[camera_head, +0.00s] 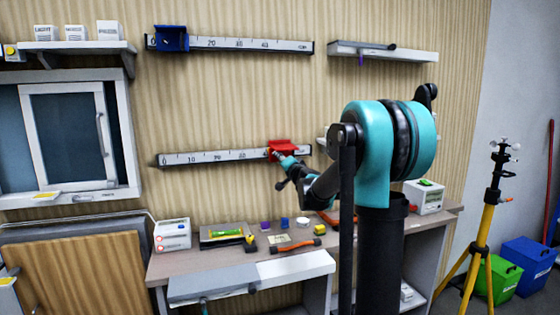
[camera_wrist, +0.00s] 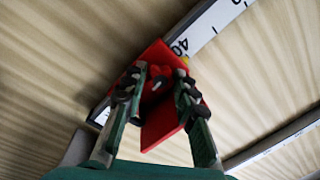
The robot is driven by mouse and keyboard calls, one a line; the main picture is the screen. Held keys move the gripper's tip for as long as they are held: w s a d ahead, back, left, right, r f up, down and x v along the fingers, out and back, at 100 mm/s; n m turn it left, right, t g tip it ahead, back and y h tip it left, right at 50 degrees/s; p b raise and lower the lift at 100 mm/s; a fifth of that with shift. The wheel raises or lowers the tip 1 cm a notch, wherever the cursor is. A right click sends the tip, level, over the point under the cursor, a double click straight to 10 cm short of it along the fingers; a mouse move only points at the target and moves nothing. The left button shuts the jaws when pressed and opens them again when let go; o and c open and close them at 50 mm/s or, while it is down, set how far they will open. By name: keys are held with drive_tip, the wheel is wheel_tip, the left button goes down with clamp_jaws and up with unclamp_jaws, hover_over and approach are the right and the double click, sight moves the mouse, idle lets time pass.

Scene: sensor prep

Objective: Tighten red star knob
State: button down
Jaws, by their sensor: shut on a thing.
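A red slider (camera_head: 283,145) sits on the lower wall scale rail (camera_head: 215,157), near its right end. In the wrist view its flat red plate (camera_wrist: 168,118) lies behind my fingers, and the rail (camera_wrist: 210,24) runs off to the upper right. The red star knob (camera_wrist: 158,80) is on the front of this slider and is partly covered by the fingertips. My gripper (camera_wrist: 157,88) is shut on the knob, with one finger on each side. In the head view my gripper (camera_head: 281,157) reaches the slider from below right, and the knob is too small to make out.
A blue slider (camera_head: 172,39) is on the upper rail (camera_head: 235,45). Below, the workbench (camera_head: 235,258) carries boxes, a tray and small tools. A shelf (camera_head: 385,50) is at upper right, and a yellow tripod (camera_head: 484,235) stands right. The wall around the slider is clear.

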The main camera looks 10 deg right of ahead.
drive_tip(key=shift+m, duration=0.6)
drive_tip(key=c, duration=1.2)
unclamp_jaws()
drive_tip(key=v, duration=0.8)
